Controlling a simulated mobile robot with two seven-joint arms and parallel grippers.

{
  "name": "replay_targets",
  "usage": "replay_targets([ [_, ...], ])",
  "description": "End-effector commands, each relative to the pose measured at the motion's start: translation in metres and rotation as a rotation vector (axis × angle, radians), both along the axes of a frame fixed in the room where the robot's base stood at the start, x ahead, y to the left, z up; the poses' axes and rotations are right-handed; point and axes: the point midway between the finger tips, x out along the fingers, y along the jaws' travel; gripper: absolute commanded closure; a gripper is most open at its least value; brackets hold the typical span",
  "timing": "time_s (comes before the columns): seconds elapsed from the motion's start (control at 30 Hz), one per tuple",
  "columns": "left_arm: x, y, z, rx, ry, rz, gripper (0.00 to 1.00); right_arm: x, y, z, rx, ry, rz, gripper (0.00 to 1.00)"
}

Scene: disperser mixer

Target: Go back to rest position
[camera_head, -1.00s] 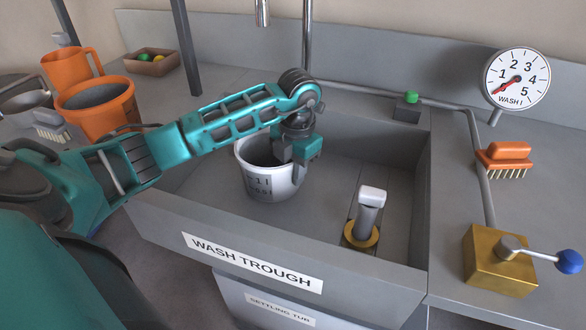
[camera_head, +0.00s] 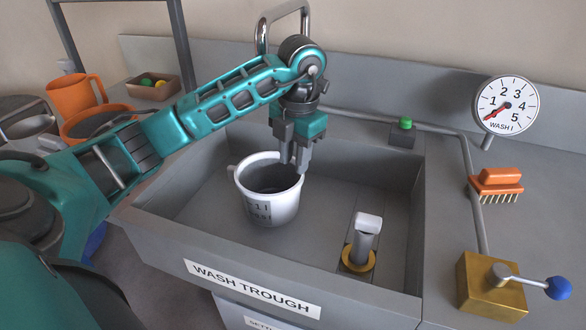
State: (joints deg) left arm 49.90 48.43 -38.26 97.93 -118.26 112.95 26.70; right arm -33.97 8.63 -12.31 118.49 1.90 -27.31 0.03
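My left gripper (camera_head: 294,162) points down over the right back rim of a white bucket (camera_head: 257,208). Its two grey fingers look a little apart with nothing clearly held between them. The fingertips overlap the rim in the picture; whether they touch it I cannot tell. The bucket stands upright in the grey wash trough (camera_head: 385,280), with dark markings on its front and a handle at its left. My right gripper is not in view.
In the trough stands a white-topped plug post (camera_head: 366,238). A dial (camera_head: 507,105), an orange brush (camera_head: 496,184) and a brass valve with a blue-knobbed lever (camera_head: 490,285) are at right. A faucet (camera_head: 284,25) rises behind. Orange jugs (camera_head: 76,95) stand at left.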

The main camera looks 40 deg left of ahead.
Motion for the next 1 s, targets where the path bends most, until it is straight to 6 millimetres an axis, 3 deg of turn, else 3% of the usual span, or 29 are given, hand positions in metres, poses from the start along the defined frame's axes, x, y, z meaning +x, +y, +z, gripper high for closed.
replay_targets([
  [0.13, 0.0, -0.001, 0.009, 0.0, 0.0, 0.0, 0.67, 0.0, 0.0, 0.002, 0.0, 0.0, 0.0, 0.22],
  [0.73, 0.0, -0.001, 0.013, 0.0, 0.0, 0.0, 0.67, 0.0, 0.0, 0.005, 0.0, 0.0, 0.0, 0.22],
  [0.87, 0.0, -0.001, 0.034, 0.0, 0.0, 0.0, 0.67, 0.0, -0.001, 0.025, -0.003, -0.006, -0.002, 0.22],
  [0.93, 0.0, -0.001, 0.052, 0.0, 0.0, 0.0, 0.67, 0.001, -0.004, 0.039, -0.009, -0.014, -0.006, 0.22],
  [1.0, 0.0, -0.001, 0.07, 0.0, 0.0, 0.0, 0.67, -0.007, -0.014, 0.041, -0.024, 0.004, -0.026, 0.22],
])
